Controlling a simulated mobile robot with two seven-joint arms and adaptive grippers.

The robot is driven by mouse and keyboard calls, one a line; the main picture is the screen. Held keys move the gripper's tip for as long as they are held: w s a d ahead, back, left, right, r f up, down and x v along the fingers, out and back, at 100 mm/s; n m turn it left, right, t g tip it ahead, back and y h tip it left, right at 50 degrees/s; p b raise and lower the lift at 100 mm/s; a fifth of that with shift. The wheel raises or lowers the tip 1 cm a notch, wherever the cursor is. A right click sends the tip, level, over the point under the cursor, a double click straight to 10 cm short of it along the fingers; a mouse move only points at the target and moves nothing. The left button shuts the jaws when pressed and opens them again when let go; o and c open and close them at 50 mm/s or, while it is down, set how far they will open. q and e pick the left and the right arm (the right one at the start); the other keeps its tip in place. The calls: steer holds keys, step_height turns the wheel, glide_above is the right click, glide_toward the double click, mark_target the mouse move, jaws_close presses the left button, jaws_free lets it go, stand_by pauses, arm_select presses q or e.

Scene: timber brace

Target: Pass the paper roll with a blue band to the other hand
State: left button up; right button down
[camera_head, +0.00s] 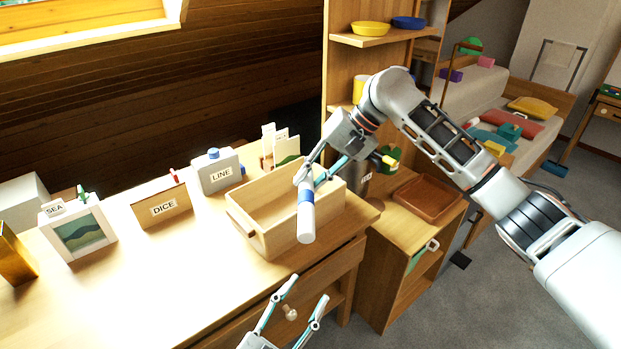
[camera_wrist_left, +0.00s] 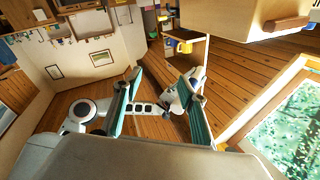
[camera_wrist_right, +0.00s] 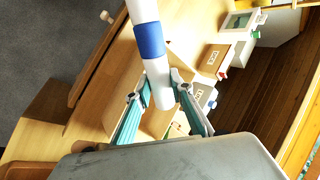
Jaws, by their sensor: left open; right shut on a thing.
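The white paper roll with a blue band (camera_head: 306,213) hangs roughly upright in the head view, in front of and above the wooden box. My right gripper (camera_head: 309,182) is shut on its upper end, above the blue band. In the right wrist view the roll (camera_wrist_right: 149,40) runs up out of the picture, with the right fingers (camera_wrist_right: 160,91) on either side of its near end. My left gripper (camera_head: 302,298) is open and empty, below the roll by the table's front edge. The left wrist view shows its open fingers (camera_wrist_left: 163,98) with nothing between them.
An open wooden box (camera_head: 262,239) stands on the table under the roll. A low cabinet with a brown tray (camera_head: 428,197) is to the right.

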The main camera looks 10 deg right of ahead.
arm_select(q)
steer(key=s+a+f+n+g+y, duration=0.2)
steer(key=s+a+f+n+y, duration=0.1)
steer(key=a+f, duration=0.8)
steer(key=s+a+f+n+g+y, duration=0.2)
steer(key=s+a+f+n+y, duration=0.2)
steer(key=a+f, duration=0.7)
steer(key=shift+a+y, duration=0.95)
steer(key=shift+y, duration=0.05)
steer(key=shift+d+f, duration=0.1)
